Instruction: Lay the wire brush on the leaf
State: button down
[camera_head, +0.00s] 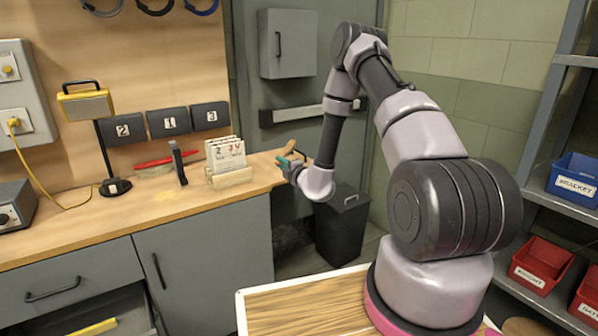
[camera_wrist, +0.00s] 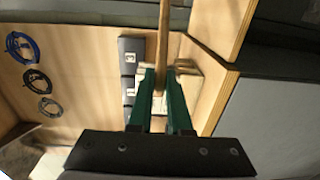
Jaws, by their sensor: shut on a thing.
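My gripper (camera_head: 290,168) is over the right end of the bench. In the wrist view, its green fingers (camera_wrist: 162,85) are shut on a long wooden handle (camera_wrist: 165,35), taken to be the wire brush. The handle runs out of the top of that view, and no wire bristles are visible. A bit of tan wood shows by the fingers in the head view (camera_head: 288,147). A wooden panel (camera_wrist: 214,25) beyond a seam in the bench top may be the leaf; I cannot be sure. In the head view my gripper partly covers that area.
A card block (camera_head: 225,155) in a wooden stand is on the bench (camera_head: 85,235), left of my gripper. A dark bin (camera_head: 341,230) is below the bench's right end.

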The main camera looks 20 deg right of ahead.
notch_tip(320, 180, down, 10)
jog(key=shift+w+d, duration=0.15)
jog(key=shift+d, duration=0.05)
dwell(0.3)
jog(key=shift+f, duration=0.1)
jog(key=c, duration=0.8)
grip_release()
jog(key=shift+c, duration=0.2)
